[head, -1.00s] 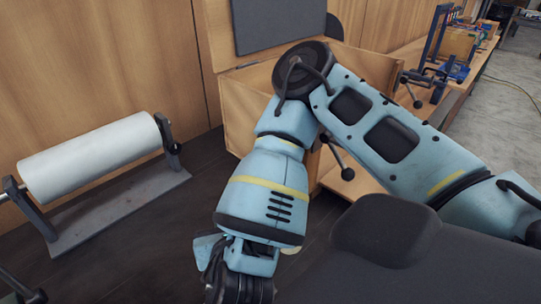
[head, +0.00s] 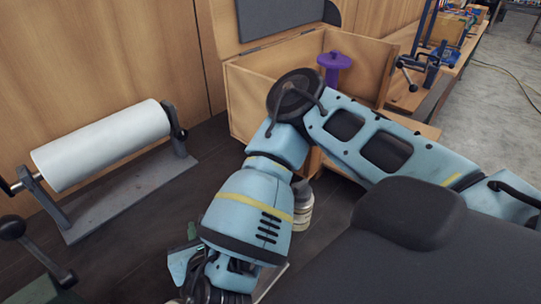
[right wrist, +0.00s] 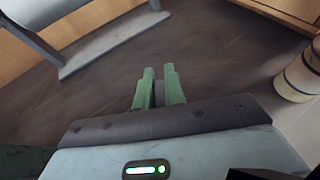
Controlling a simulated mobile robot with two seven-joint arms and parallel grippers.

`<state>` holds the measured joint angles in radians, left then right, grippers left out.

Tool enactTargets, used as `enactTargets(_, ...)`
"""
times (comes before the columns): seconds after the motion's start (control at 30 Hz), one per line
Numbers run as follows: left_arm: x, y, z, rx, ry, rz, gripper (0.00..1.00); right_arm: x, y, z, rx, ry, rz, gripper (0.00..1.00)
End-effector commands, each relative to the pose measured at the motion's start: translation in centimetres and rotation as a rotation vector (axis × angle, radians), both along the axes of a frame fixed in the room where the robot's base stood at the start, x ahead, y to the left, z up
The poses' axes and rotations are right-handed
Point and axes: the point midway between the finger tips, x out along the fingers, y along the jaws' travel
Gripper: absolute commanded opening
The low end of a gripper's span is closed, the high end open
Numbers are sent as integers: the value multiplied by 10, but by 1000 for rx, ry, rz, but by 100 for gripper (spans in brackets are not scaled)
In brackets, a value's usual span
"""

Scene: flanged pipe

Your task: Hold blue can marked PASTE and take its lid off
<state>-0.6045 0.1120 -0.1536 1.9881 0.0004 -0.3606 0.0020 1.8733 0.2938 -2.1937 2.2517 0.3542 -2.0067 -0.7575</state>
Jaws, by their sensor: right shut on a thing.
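No blue can marked PASTE and no lid can be made out in either view. My right gripper shows in the right wrist view (right wrist: 159,74), with its two green fingers close together over the dark floor. It is shut on a thin dark thing between the fingers, too little of which shows to name. In the head view my right forearm and wrist hide most of this gripper. A cream can-like container (head: 303,214) stands on the right, partly behind my forearm; it also shows at the right edge of the right wrist view (right wrist: 298,78), apart from the fingers. My left gripper is not in view.
A white roll (head: 103,143) on a grey stand is at the left. A wooden box (head: 247,97) with a purple object (head: 334,66) stands behind my arm. A dark ball-ended lever (head: 30,243) is at lower left. Dark floor between is open.

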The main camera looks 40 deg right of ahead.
Motion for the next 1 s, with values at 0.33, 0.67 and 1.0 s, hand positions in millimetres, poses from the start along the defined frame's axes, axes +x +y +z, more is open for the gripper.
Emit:
enactTargets(0.33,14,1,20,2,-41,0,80,32,71,24,8,-3,180,0)
enactTargets(0.67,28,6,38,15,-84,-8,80,88,50,48,5,-1,216,0)
enactTargets(1.0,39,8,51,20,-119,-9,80,130,-46,39,3,1,131,0)
